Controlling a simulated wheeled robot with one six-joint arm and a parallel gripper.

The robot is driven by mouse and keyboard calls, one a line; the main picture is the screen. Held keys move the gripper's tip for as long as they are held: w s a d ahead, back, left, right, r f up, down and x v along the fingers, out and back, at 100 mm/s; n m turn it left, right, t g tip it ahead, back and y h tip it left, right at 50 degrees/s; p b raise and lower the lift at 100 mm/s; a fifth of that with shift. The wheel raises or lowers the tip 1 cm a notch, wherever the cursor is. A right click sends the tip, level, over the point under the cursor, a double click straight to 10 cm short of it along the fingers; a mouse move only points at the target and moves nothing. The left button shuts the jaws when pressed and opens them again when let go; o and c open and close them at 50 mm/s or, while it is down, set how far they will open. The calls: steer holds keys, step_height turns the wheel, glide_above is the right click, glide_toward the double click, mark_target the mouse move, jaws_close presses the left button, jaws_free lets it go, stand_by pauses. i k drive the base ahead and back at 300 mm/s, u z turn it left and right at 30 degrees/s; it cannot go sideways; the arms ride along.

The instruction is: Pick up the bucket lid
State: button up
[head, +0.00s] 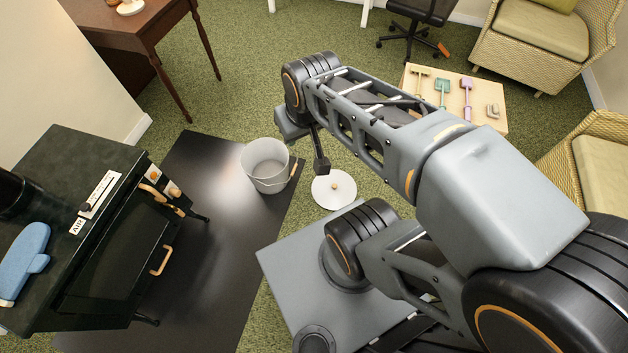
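The bucket lid (340,196) is a round white disc with a small tan knob at its middle. It lies flat on the green carpet just in front of my base. The pale grey bucket (266,172) stands upright and open to the left of the lid, with a wire handle and a wooden grip at its side. My gripper (322,168) points down near the lid's far edge in the head view. Its height above the lid is hard to judge, and I cannot see whether its fingers are apart. Nothing is visible in it.
A black mat (215,215) lies under the bucket and beside a dark stove (110,240) on the left. A low wooden table (490,95) with toy-like tools stands at the upper right, near wicker chairs (535,35). Green carpet (260,80) is open beyond the bucket.

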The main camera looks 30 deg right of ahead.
mark_target(336, 191)
steer(key=z, duration=0.05)
steer(key=k, duration=0.5)
steer(key=z, duration=1.45)
steer(key=i, duration=1.1)
steer(key=u, duration=2.05)
